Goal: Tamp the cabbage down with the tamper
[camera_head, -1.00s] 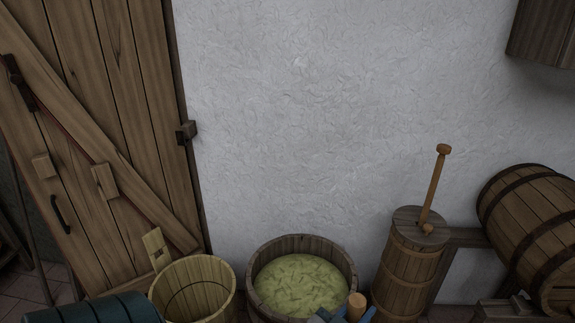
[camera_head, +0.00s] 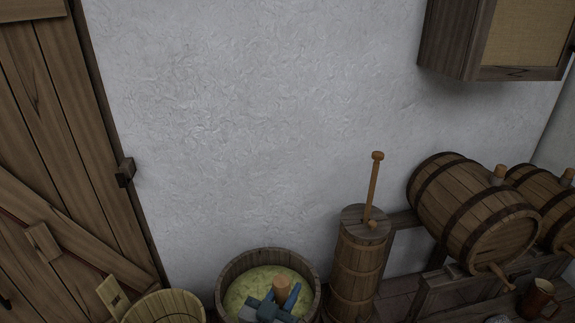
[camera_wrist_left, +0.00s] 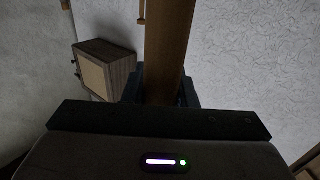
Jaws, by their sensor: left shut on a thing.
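The cabbage (camera_head: 246,287) is pale green and shredded, and fills a round wooden tub (camera_head: 312,283) at the bottom of the head view. My left gripper (camera_head: 277,298) shows over the right part of the cabbage, its blue fingers shut around a wooden handle (camera_head: 281,284), which I take to be the tamper's. In the left wrist view the tamper's brown shaft (camera_wrist_left: 168,50) stands between the dark fingers. The tamper's lower end is hidden, so I cannot tell whether it touches the cabbage. My right gripper is not in view.
A tall wooden churn (camera_head: 358,265) with an upright stick stands right of the tub. An empty-looking wooden bucket (camera_head: 163,305) is at left. Barrels (camera_head: 470,205) lie on a rack at right, near a brown mug (camera_head: 537,296). A cabinet (camera_head: 449,40) hangs above.

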